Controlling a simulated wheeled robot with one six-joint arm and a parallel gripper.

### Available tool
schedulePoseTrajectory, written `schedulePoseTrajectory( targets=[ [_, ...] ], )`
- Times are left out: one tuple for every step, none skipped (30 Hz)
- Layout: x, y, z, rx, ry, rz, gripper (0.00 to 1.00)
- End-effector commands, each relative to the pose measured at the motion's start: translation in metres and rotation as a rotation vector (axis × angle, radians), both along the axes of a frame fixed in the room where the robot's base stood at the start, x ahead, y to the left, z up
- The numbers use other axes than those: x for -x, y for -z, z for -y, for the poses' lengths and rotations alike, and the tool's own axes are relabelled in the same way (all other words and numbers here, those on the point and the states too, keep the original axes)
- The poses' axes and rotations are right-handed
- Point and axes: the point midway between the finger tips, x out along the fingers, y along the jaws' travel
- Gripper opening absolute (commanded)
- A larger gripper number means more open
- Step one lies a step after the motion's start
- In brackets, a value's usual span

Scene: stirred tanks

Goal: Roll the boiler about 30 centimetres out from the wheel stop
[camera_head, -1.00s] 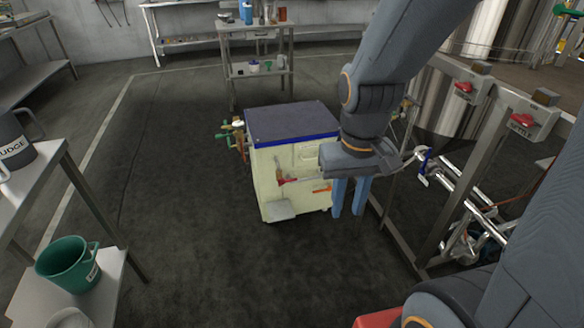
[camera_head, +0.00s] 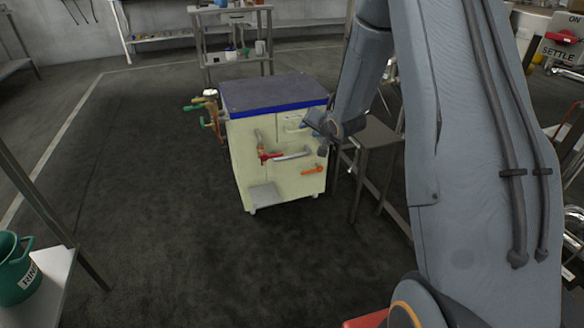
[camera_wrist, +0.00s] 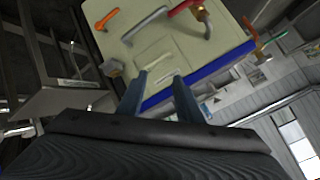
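The boiler (camera_head: 240,175) is a cream cabinet on small casters with a dark, blue-edged top. It stands upright on the dark floor in the middle of the head view. Its front carries a red-handled valve, a bent pipe, an orange lever and a low grey step. My gripper (camera_head: 312,120) is at the upper right of this front, partly hidden by my wrist. In the wrist view, the boiler's front (camera_wrist: 190,50) appears upside down. My gripper's two fingers (camera_wrist: 160,85) are apart, with a pale bar-like handle (camera_wrist: 155,50) just beyond them; contact is unclear. I cannot make out the wheel stop.
The floor in front and left is clear.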

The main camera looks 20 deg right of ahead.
Motion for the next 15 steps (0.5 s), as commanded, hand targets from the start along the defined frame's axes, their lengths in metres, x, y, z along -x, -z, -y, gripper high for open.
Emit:
schedulePoseTrajectory(
  targets=[
    [-0.017, 0.028, 0.004, -0.045, 0.005, 0.039, 0.33],
    [-0.026, 0.037, 0.005, -0.073, 0.005, 0.064, 0.33],
    [-0.037, 0.048, 0.006, -0.113, 0.004, 0.098, 0.33],
    [-0.044, 0.057, 0.007, -0.144, 0.002, 0.122, 0.33],
    [-0.051, 0.066, 0.008, -0.175, 0.001, 0.146, 0.33],
    [-0.060, 0.078, 0.009, -0.218, -0.003, 0.176, 0.33],
    [-0.066, 0.086, 0.010, -0.251, -0.007, 0.198, 0.33],
    [-0.072, 0.095, 0.010, -0.285, -0.013, 0.221, 0.33],
    [-0.078, 0.107, 0.011, -0.331, -0.019, 0.248, 0.33],
    [-0.082, 0.116, 0.012, -0.367, -0.026, 0.268, 0.33],
    [-0.086, 0.125, 0.012, -0.402, -0.034, 0.287, 0.33],
    [-0.091, 0.137, 0.012, -0.452, -0.045, 0.311, 0.33],
    [-0.094, 0.146, 0.013, -0.488, -0.054, 0.329, 0.33],
    [-0.096, 0.155, 0.014, -0.526, -0.063, 0.344, 0.33],
    [-0.098, 0.167, 0.014, -0.577, -0.077, 0.365, 0.33]
  ],
)
